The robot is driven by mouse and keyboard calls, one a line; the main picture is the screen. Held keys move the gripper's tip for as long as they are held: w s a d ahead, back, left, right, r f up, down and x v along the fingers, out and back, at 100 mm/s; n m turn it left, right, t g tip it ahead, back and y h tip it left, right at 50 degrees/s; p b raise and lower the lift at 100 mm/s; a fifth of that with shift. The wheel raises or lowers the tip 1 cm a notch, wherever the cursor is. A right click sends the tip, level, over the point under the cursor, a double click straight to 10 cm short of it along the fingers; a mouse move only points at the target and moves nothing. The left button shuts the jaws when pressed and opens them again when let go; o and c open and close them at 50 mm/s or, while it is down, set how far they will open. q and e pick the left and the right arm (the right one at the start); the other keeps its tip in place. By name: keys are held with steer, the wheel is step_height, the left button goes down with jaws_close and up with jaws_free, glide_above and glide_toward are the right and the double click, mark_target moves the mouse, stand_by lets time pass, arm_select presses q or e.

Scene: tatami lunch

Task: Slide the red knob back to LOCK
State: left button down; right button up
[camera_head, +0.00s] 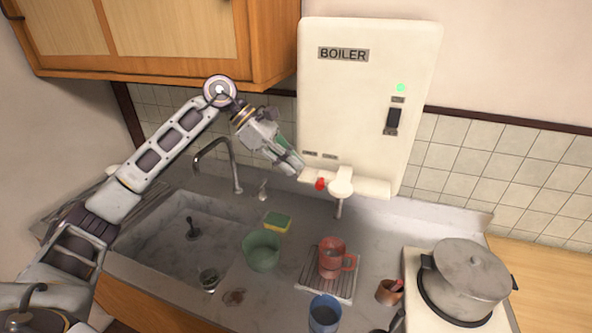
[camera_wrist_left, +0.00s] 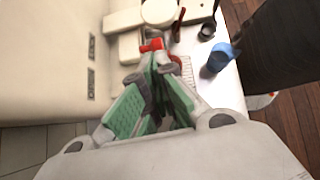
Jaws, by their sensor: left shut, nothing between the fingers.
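The white boiler (camera_head: 350,100) hangs on the tiled wall, with a BOILER plate and a lit green lamp. The small red knob (camera_head: 320,184) sits on the ledge at its bottom front, left of the white spout (camera_head: 341,182). In the left wrist view the red knob (camera_wrist_left: 152,45) is just beyond my fingertips. My left gripper (camera_head: 298,168) is shut and empty, close to the left of the knob; I cannot tell whether it touches. It also shows in the left wrist view (camera_wrist_left: 153,65). Two small label plates are above the ledge, too small to read. My right gripper is not in view.
Below stand a red mug (camera_head: 332,262) on a drip rack (camera_head: 312,274), a green cup (camera_head: 261,250), a blue cup (camera_head: 324,314) and a sponge (camera_head: 277,222). A pot (camera_head: 466,280) is at right. The tap (camera_head: 233,165) rises beside the sink (camera_head: 165,235), left of my gripper.

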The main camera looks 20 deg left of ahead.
arm_select(q)
steer(key=b+v, duration=0.1)
steer(key=v, duration=0.7)
steer(key=shift+r, duration=0.25)
steer(key=shift+a, duration=0.1)
steer(key=shift+s, duration=0.15)
